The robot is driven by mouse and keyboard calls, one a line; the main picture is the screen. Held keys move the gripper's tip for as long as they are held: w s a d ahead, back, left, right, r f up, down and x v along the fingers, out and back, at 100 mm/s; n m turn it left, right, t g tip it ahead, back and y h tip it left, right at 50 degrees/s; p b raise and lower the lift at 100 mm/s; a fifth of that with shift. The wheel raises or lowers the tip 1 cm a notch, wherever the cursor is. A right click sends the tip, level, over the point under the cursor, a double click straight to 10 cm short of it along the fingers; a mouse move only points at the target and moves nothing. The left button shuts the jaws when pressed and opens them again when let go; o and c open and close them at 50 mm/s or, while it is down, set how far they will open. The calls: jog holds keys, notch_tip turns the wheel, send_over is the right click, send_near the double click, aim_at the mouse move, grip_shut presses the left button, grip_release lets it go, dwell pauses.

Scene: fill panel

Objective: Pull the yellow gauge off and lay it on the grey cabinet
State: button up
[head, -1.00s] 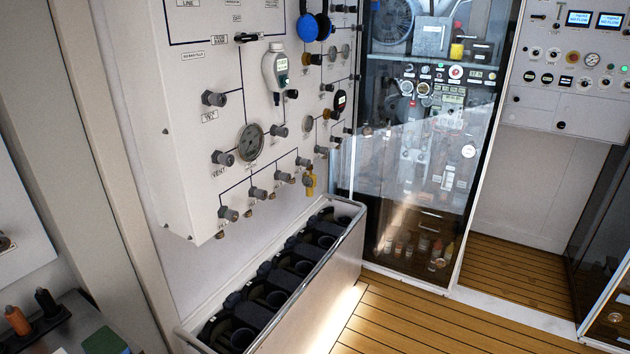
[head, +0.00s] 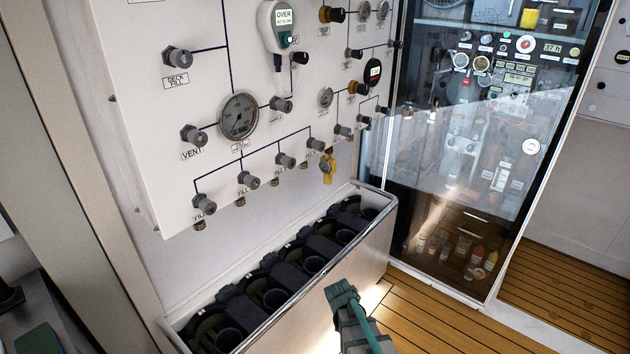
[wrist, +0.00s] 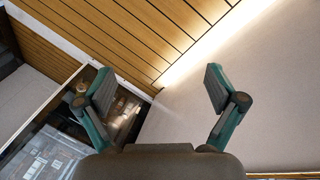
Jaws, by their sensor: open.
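The yellow gauge (head: 327,168) hangs under a valve at the right end of the lower row on the white panel (head: 180,110). It is small here, and the wrist view does not show it. My gripper (head: 342,292) is at the bottom of the head view, in front of the bin's outer wall, below the gauge and well apart from it. In the wrist view my gripper (wrist: 158,88) has its two fingers spread with nothing between them. A grey surface (head: 62,312) at the lower left may be the grey cabinet; I cannot tell for sure.
A white-walled bin (head: 345,245) with dark cylinders stands below the panel. Several valves and a larger round gauge (head: 238,116) stick out of the panel. A glass-fronted cabinet (head: 470,150) is on the right. The wooden floor (head: 430,315) in front is clear.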

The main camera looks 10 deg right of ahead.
jog(key=w+r+m+t+h, duration=0.15)
jog(key=w+r, duration=0.25)
jog(key=w, duration=0.4)
jog(key=w+r+m+t+h, duration=0.15)
jog(key=w+r, duration=0.25)
jog(key=w, duration=0.4)
jog(key=m+t+h, duration=0.4)
jog(key=t+h, duration=0.2)
jog(key=t, duration=0.3)
send_near(325, 171)
jog(key=w+d+r, duration=0.1)
jog(key=r, duration=0.1)
jog(key=p+x, duration=0.1)
jog(key=x, duration=0.9)
jog(key=shift+w+d+p, duration=0.1)
jog(key=shift+d+p, duration=0.2)
jog(key=c, duration=1.5)
jog(key=shift+o, duration=0.2)
jog(key=shift+f, duration=0.1)
jog(key=shift+f+b, duration=0.2)
jog(key=shift+b, duration=0.15)
jog(key=shift+f+b, duration=0.75)
jog(key=shift+b, duration=0.2)
